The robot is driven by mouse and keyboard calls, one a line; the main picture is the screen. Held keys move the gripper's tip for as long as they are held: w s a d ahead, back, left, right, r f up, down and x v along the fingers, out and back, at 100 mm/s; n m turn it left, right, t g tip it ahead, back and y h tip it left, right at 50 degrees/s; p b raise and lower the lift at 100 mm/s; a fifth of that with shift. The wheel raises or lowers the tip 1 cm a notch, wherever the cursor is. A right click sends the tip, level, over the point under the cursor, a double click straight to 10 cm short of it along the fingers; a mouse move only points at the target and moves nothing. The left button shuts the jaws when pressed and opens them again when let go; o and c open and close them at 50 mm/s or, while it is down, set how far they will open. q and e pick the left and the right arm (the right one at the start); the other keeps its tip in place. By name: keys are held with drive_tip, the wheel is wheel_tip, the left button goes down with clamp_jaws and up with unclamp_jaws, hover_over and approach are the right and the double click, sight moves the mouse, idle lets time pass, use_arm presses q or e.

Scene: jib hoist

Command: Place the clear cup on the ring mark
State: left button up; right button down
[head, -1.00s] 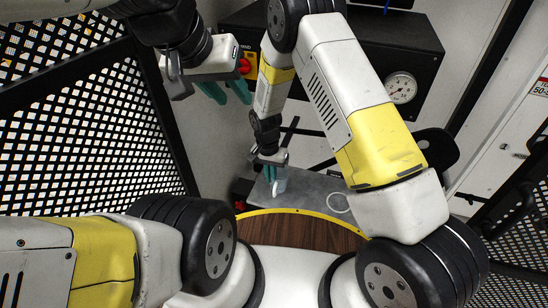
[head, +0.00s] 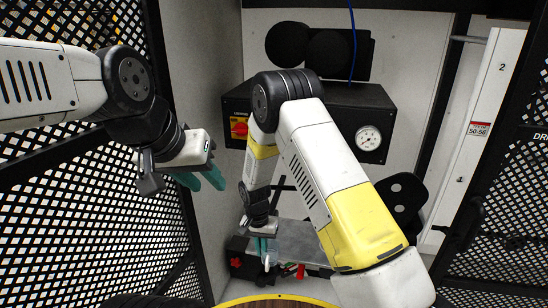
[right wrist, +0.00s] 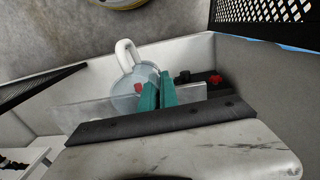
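The clear cup (right wrist: 148,72) is a see-through round vessel with a white loop like a handle at its top left in the right wrist view. My right gripper (right wrist: 158,92) has its teal fingers close together at the cup's right side, apparently pinching its wall. In the head view this gripper (head: 265,250) points down over the grey bench; the cup is barely discernible there. My left gripper (head: 200,180) is open and empty, high at the left. The ring mark does not show now in the head view; my right arm covers part of the bench.
The grey bench (head: 300,238) stands by the back wall, with small red and black items (head: 292,269) near its front. A black box with a gauge (head: 368,138) and a red switch (head: 239,129) is above. Mesh panels (head: 90,240) close off the left side.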

drive_tip(key=d+r+n, duration=0.1)
drive_tip(key=d+r, duration=0.5)
drive_tip(key=d, duration=0.4)
drive_tip(key=d+r+n, duration=0.1)
drive_tip(key=d+r, duration=0.6)
drive_tip(key=d, duration=0.4)
drive_tip(key=shift+s+d, duration=0.25)
drive_tip(key=shift+s, duration=0.15)
